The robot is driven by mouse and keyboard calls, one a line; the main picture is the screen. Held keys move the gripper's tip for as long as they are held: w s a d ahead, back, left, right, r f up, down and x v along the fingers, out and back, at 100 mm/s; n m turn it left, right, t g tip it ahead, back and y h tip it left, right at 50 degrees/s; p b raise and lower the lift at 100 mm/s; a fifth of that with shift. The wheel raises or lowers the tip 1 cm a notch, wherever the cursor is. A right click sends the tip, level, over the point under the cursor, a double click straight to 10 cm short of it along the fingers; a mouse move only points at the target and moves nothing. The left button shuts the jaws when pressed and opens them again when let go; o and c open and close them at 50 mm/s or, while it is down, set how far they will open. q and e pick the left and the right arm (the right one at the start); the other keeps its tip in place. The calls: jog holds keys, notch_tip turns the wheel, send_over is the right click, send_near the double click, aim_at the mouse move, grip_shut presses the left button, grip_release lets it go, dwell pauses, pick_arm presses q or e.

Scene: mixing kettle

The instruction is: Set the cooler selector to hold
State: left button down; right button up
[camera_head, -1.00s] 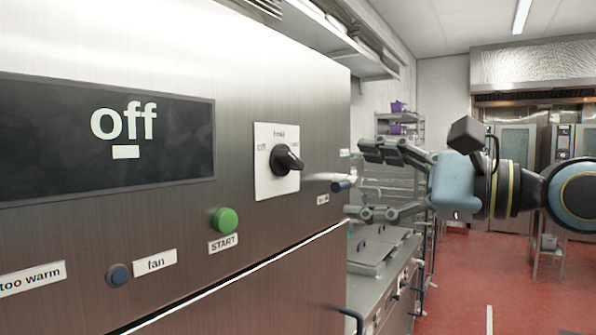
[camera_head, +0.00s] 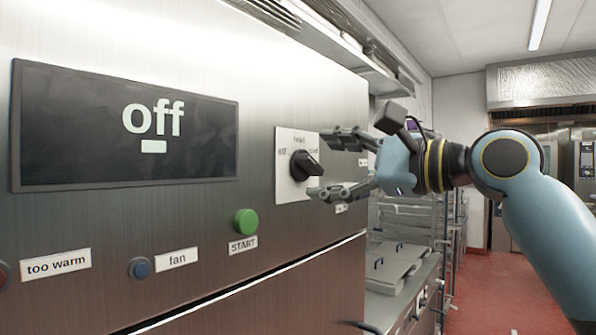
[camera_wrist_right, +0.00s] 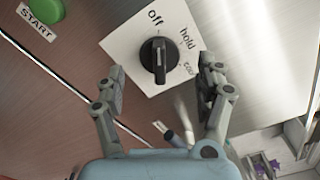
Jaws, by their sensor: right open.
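The cooler selector is a black rotary knob (camera_head: 306,165) on a white square plate (camera_head: 285,188) on the steel panel. In the right wrist view the knob (camera_wrist_right: 159,61) has one end of its bar toward "off"; "hold" and a third label, probably "cool", are to the right of it. The display (camera_head: 125,165) reads "off". My right gripper (camera_head: 322,167) is open in front of the knob, one finger above and one below in the head view. In the wrist view its fingers (camera_wrist_right: 161,77) are on either side of the knob, apart from it. My left gripper is not in view.
A green START button (camera_head: 246,222) is below left of the selector, with a blue fan button (camera_head: 140,268) further left. A shelf edge overhangs above the panel. A steel counter with lids (camera_head: 398,268) stands beyond the panel, with red floor to the right.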

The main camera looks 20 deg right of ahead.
jog(key=shift+w+a, duration=0.3)
jog(key=shift+w, duration=0.1)
jog(key=shift+a+p, duration=0.1)
jog(key=shift+p, duration=0.2)
jog(key=shift+w+a+r+p, duration=0.1)
jog(key=shift+w+a+p, duration=0.1)
jog(key=shift+w+p, duration=0.1)
jog(key=shift+a, duration=0.1)
grip_shut()
